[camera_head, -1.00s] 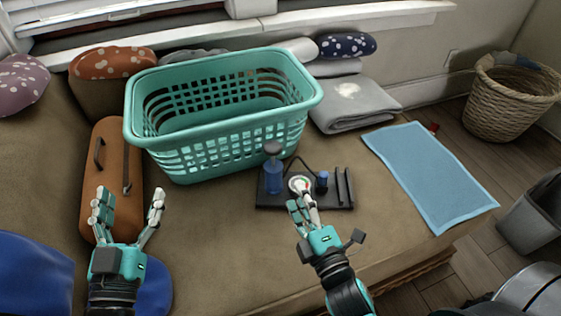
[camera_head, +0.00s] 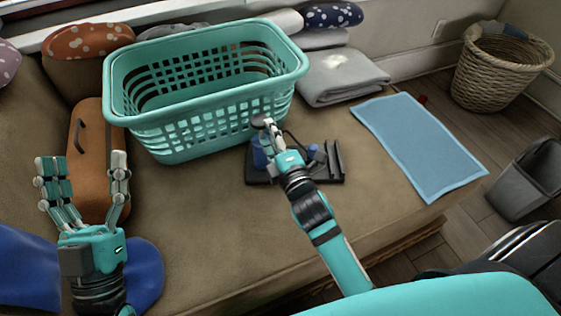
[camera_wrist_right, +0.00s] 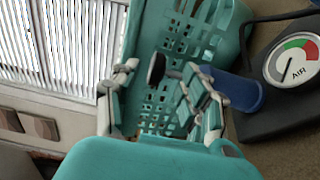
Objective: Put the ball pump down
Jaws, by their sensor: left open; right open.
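The ball pump (camera_head: 330,174) rests on the brown couch seat in front of the teal basket. It has a dark base, a blue cylinder (camera_wrist_right: 235,91) with a dark knob (camera_wrist_right: 156,68), and a round gauge marked AIR (camera_wrist_right: 296,62). My right gripper (camera_head: 268,128) is open over the pump, its fingers around or beside the knob; whether they touch it I cannot tell. It hides the gauge in the head view. In the right wrist view the knob sits between the open fingers (camera_wrist_right: 160,92). My left gripper (camera_head: 88,180) is open and empty, over the left of the seat near the brown case.
The teal basket (camera_head: 170,150) stands behind the pump. A brown case (camera_head: 88,150) lies at left, a blue cloth (camera_head: 420,148) and grey folded fabric (camera_head: 342,78) at right. A wicker basket (camera_head: 500,70) and grey bin (camera_head: 530,180) stand on the floor. The seat front is clear.

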